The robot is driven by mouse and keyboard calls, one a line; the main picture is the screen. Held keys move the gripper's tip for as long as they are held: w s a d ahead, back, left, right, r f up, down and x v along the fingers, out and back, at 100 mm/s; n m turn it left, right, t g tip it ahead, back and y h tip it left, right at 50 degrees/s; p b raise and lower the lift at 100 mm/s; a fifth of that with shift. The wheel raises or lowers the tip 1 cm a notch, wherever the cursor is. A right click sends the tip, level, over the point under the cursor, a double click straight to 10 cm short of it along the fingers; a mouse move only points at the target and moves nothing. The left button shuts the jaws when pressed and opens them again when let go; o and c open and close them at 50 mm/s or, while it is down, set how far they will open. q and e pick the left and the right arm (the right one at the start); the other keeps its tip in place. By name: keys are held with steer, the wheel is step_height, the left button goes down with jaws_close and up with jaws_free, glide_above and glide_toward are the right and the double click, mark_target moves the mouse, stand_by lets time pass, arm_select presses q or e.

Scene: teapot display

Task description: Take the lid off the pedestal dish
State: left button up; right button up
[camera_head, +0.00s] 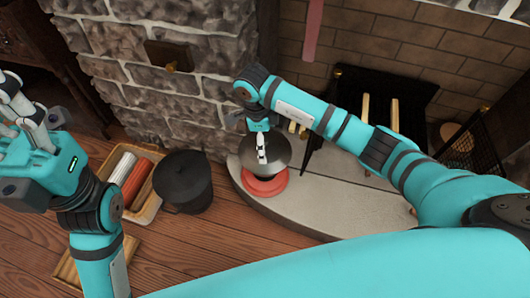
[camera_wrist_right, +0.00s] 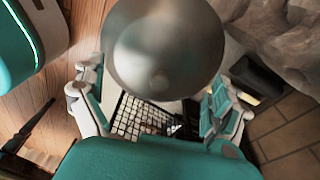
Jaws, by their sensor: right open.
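The pedestal dish (camera_head: 266,187) shows its red part low on the pale hearth ledge, in the middle of the head view. Its round grey lid (camera_head: 280,152) sits above the red part. In the right wrist view the smooth grey lid (camera_wrist_right: 165,40) fills the upper middle, with a small knob facing the camera. My right gripper (camera_head: 262,156) is open over the lid from above; in the wrist view its fingers stand apart on either side below the lid. Whether they touch it I cannot tell. My left gripper (camera_head: 28,118) is at the far left, away from the dish; its opening is unclear.
A dark lidded bucket (camera_head: 183,178) stands left of the dish, beside a wooden tray (camera_head: 150,209) with white and orange rolls. The stone wall (camera_head: 215,95) rises close behind. Fire tools (camera_head: 366,112) and a black mesh screen (camera_head: 468,140) are at right. The ledge front is clear.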

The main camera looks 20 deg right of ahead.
steer(key=shift+d+f, duration=0.1)
steer(key=shift+f, duration=0.75)
steer(key=shift+c, duration=0.4)
